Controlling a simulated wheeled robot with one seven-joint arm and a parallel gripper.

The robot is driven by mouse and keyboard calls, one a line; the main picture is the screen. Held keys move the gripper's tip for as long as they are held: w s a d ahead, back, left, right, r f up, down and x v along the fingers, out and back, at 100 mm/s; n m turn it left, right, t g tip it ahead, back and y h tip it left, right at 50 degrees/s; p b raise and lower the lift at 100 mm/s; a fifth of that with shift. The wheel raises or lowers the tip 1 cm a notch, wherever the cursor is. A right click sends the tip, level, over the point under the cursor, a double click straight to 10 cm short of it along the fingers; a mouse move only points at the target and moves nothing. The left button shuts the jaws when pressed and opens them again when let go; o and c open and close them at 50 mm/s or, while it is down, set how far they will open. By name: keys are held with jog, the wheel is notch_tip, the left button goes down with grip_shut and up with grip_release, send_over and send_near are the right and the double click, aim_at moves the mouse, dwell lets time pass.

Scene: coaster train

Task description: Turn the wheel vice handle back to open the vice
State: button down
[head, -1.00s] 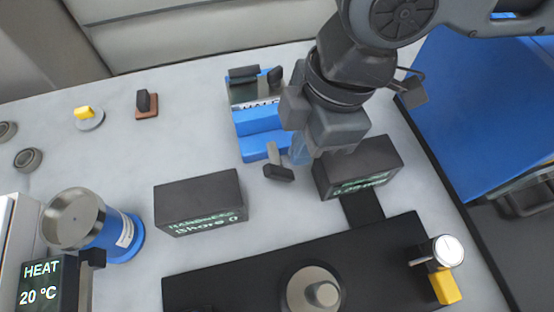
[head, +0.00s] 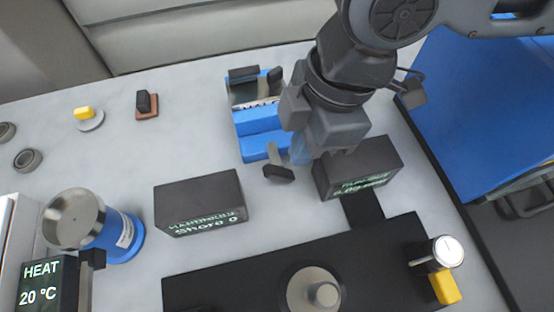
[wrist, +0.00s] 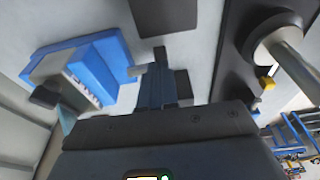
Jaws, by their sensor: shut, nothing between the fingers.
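The blue vice (head: 255,122) stands on the pale bench, with dark parts at its far end. Its handle, a grey bar with a black end (head: 279,173), sticks out at the near side. My gripper (head: 300,152) is shut and empty, pointing down just right of the handle. In the wrist view my fingers (wrist: 158,68) are together, close to the handle's grey bar (wrist: 136,70). The vice (wrist: 110,55) is to their left there. I cannot tell whether the fingers touch the handle.
A black display box (head: 360,168) stands close to the right of my gripper, and the hardness display (head: 200,203) is at the front left. A black base plate (head: 230,285) lies in front. A blue-and-metal canister (head: 120,235) is at left. Bench left of the vice is mostly clear.

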aim_at(273, 168)
jog(key=shift+f+b, duration=0.6)
jog(key=shift+f, duration=0.5)
dwell(0.6)
jog(key=shift+s+a, duration=0.3)
jog(key=shift+a, duration=0.65)
jog(key=shift+s+a, duration=0.25)
jog(key=shift+a, duration=0.65)
jog(key=shift+p, duration=0.3)
notch_tip(273, 168, up, 8)
jog(key=p, duration=0.7)
dwell(0.7)
